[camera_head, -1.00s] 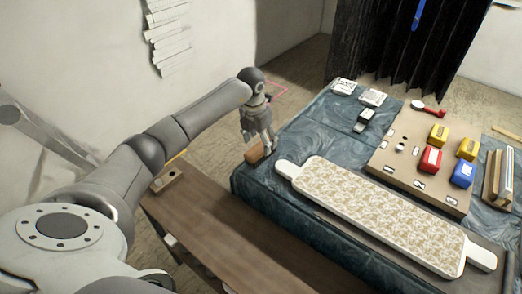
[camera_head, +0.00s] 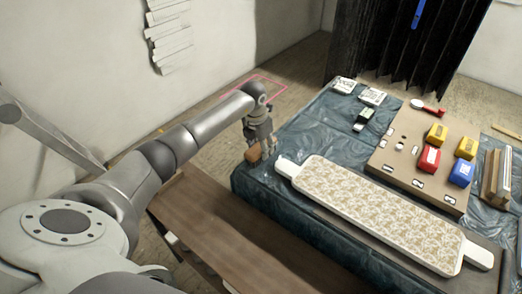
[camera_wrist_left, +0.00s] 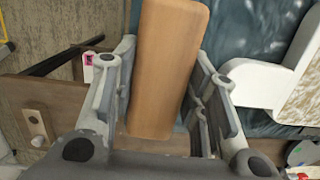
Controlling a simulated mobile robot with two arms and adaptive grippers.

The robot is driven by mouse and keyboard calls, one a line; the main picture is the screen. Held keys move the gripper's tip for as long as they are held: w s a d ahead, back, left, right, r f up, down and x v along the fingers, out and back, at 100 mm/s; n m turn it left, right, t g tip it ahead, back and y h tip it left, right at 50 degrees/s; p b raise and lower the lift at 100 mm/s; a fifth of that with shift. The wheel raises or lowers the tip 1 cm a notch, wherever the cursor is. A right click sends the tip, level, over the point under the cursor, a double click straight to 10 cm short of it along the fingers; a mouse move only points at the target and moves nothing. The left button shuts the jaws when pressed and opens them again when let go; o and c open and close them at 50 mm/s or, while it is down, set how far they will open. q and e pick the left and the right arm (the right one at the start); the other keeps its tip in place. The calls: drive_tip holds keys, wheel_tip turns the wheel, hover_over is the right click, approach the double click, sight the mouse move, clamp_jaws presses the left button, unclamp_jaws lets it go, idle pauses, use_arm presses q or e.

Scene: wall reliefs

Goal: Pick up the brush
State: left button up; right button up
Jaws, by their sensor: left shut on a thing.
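A plain wooden piece, which I take to be the brush (camera_head: 254,153), is at the left edge of the blue-covered table. In the left wrist view the brush (camera_wrist_left: 165,60) is a long, smooth tan block with rounded corners. It runs lengthwise between the fingers; no bristles show. My left gripper (camera_head: 259,146) reaches down over it. In the wrist view my left gripper (camera_wrist_left: 168,75) has a finger on each side and is shut on it. Whether the brush still touches a surface cannot be told. My right gripper is not in view.
A long white patterned board (camera_head: 380,215) lies close right of the gripper on the blue-covered table (camera_head: 310,130). Red, yellow and blue boxes (camera_head: 461,172) stand farther right. A brown wooden table (camera_head: 235,225) is in front. A black curtain (camera_head: 405,45) hangs behind.

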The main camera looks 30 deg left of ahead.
use_arm(q)
drive_tip(key=shift+r, duration=0.1)
drive_tip(key=shift+r, duration=0.4)
wheel_tip(320, 180, up, 2)
drive_tip(key=shift+r+b, duration=0.2)
drive_tip(key=shift+b, duration=0.4)
drive_tip(key=s+d+r+b, duration=0.2)
drive_tip(key=s+d+r, duration=0.3)
drive_tip(key=s+r, duration=0.4)
drive_tip(key=s, duration=0.4)
drive_tip(key=shift+r, duration=0.35)
